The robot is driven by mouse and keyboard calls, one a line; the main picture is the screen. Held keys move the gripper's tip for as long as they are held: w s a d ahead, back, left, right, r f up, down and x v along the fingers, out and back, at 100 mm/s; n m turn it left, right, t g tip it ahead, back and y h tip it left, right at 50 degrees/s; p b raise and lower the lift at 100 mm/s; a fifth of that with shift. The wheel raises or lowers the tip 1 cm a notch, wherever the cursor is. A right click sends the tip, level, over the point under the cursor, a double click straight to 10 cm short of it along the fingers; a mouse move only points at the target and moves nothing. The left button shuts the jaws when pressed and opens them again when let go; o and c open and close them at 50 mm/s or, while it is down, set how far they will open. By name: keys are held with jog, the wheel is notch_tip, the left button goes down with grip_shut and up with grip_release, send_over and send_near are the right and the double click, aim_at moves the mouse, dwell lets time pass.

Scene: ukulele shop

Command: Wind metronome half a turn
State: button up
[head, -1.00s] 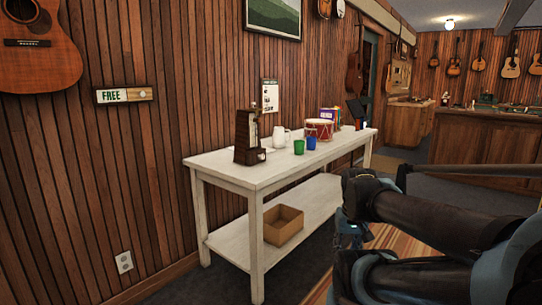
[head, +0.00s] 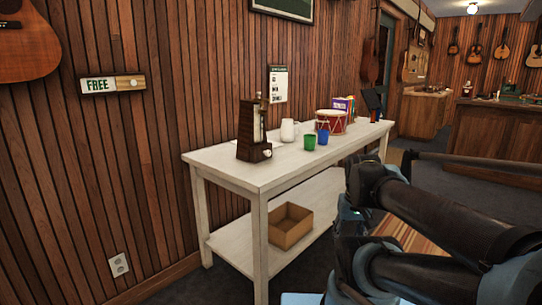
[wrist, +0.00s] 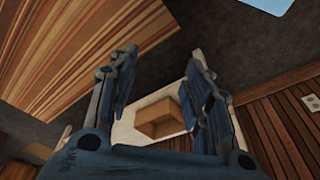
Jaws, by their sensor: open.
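The metronome (head: 247,135) is a dark brown wooden pyramid-shaped case with a pale scale strip. It stands upright near the left end of the white table (head: 224,165). A small pale knob (head: 266,153) shows low on its right side. My gripper (wrist: 160,75) is open and empty in the wrist view, its two blue fingers spread apart. It is low in front of the table, apart from the metronome. In the head view my arm fills the lower right, and the fingertips are hard to make out. The metronome does not show in the wrist view.
A cardboard box (head: 290,227) sits on the lower shelf. The wood-panelled wall (head: 140,170) is close behind.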

jog(key=w+a+r+n+t+y, duration=0.1)
jog(key=w+a+r+n+y, duration=0.3)
jog(key=w, duration=0.7)
jog(key=w+a+r+n+t+y, duration=0.15)
jog(key=w+a+r, duration=0.35)
jog(key=w, duration=0.5)
jog(key=w+a+r+n+t+y, duration=0.25)
jog(key=w+a+r, duration=0.25)
jog(key=w, duration=0.6)
jog(key=n+t+y, duration=0.1)
jog(key=n+y, duration=0.1)
jog(key=y, duration=0.1)
send_near(269, 153)
jog(key=x, duration=0.9)
jog(key=shift+w, duration=0.2)
jog(key=c, duration=1)
jog(key=shift+d, duration=0.3)
jog(key=shift+c, duration=0.2)
jog(key=shift+a, duration=0.2)
